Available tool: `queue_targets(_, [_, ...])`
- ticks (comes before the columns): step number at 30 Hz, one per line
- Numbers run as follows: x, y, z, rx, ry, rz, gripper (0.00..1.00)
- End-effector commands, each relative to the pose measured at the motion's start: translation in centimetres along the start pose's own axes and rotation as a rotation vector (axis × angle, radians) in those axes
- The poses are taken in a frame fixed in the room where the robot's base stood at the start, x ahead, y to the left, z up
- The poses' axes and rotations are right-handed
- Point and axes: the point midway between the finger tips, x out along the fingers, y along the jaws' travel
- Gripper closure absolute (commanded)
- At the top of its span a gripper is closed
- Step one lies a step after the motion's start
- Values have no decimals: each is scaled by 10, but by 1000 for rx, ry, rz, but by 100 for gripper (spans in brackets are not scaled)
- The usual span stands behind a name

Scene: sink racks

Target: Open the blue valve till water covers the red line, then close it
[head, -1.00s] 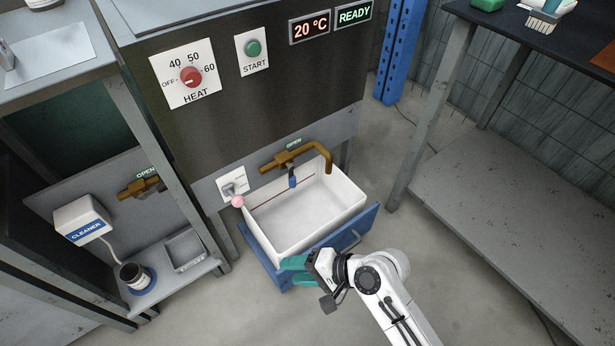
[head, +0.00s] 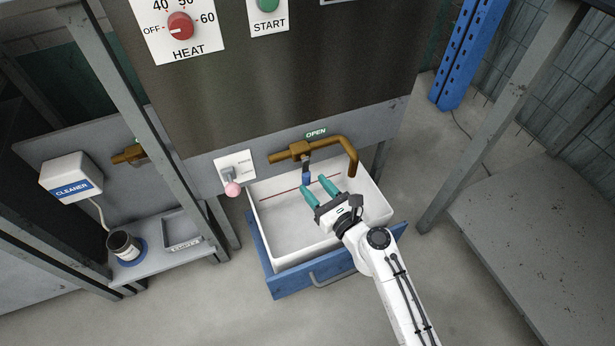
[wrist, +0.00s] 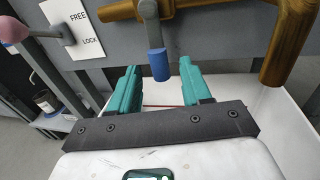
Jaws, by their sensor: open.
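The blue valve handle (head: 306,178) hangs down from the brass tap pipe (head: 292,153) above the white basin (head: 290,244). It also shows in the wrist view (wrist: 159,64), just beyond and between the fingertips. My gripper (head: 320,186) is open, its two teal fingers pointing at the handle; I see no contact. The red line (head: 278,195) runs along the basin's back inner wall, partly hidden by my gripper. No water shows in the visible part of the basin, and none runs from the spout (head: 353,170).
A lever with a pink knob (head: 233,189) sits left of the tap on a FREE/LOCK plate (wrist: 83,24). The basin stands in a blue drawer (head: 290,284). A green OPEN sign (head: 316,133) is above the tap. A grey bench leg (head: 500,125) stands at right.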

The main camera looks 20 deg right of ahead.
Motion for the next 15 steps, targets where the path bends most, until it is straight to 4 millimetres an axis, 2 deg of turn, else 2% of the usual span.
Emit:
queue_targets(1, [10, 0, -1, -1, -2, 1, 52])
queue_targets(6, [33, 0, -1, -1, -1, 1, 52])
queue_targets(15, [46, 0, 0, -2, 0, 0, 52])
